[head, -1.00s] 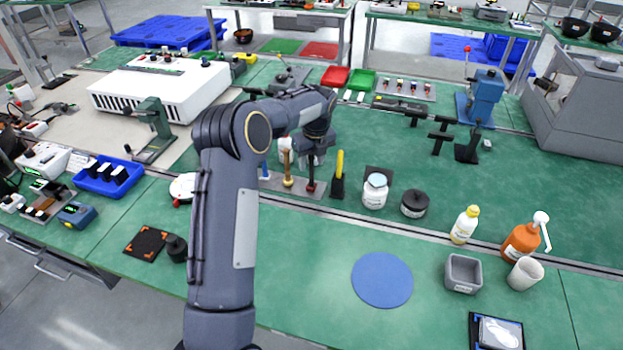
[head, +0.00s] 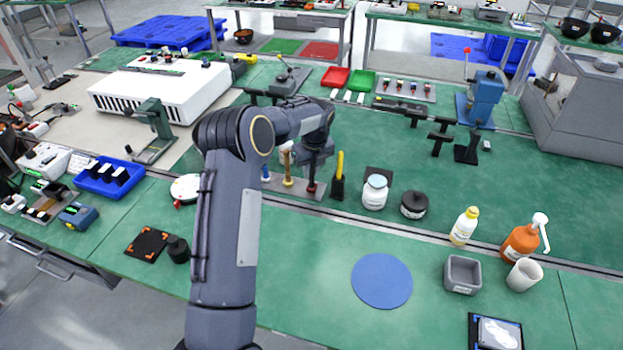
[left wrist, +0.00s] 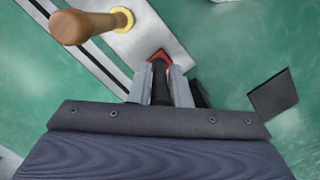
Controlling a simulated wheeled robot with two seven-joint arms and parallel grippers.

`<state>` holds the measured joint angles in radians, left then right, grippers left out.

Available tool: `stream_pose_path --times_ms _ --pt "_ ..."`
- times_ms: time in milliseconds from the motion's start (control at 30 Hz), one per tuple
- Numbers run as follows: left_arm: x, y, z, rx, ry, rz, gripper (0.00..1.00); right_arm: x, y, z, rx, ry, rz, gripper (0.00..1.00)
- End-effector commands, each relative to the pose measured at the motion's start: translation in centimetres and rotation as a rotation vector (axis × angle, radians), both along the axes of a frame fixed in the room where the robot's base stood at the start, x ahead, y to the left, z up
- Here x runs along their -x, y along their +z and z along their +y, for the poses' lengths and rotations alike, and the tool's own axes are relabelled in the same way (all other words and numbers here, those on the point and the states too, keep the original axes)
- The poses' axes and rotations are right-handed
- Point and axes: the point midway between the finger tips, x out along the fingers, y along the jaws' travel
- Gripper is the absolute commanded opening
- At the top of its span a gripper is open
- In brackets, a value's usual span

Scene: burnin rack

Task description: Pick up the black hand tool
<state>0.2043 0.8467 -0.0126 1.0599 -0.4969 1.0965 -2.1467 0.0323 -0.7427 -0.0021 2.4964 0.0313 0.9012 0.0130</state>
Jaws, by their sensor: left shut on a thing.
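The black hand tool (left wrist: 159,84) stands in a red-collared place on the grey tool rack (left wrist: 149,38). In the left wrist view its dark shaft lies between the two grey fingers of my left gripper (left wrist: 160,88), which is shut on it. In the head view my left gripper (head: 314,172) is over the rack, and my wrist hides most of the tool. Only its low end by the red collar (head: 311,187) shows there. My right gripper is not in view.
A wooden-handled tool (left wrist: 86,25) stands beside it on the rack. A yellow-and-black tool (head: 339,178), a white jar (head: 375,192) and a black jar (head: 414,204) stand to the right. The bench front around the blue disc (head: 382,280) is mostly clear.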

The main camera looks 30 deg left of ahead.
Motion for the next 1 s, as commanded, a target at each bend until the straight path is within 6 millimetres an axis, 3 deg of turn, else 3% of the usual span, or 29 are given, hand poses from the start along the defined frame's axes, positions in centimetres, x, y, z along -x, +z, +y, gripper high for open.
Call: stream_pose_path --times_ms 267,433,700,1000 --pt "-0.1 0.9 0.0 -0.001 0.001 -0.003 0.0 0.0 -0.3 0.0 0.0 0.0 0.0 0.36" --pt "-0.1 3.2 0.0 0.0 0.001 -0.006 0.0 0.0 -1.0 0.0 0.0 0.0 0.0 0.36" --pt "5.0 9.4 -1.5 0.0 -0.001 -0.007 0.0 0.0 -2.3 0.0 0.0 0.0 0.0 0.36" --pt "11.4 12.0 -3.2 0.001 0.0 -0.003 0.0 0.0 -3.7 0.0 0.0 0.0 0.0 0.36"
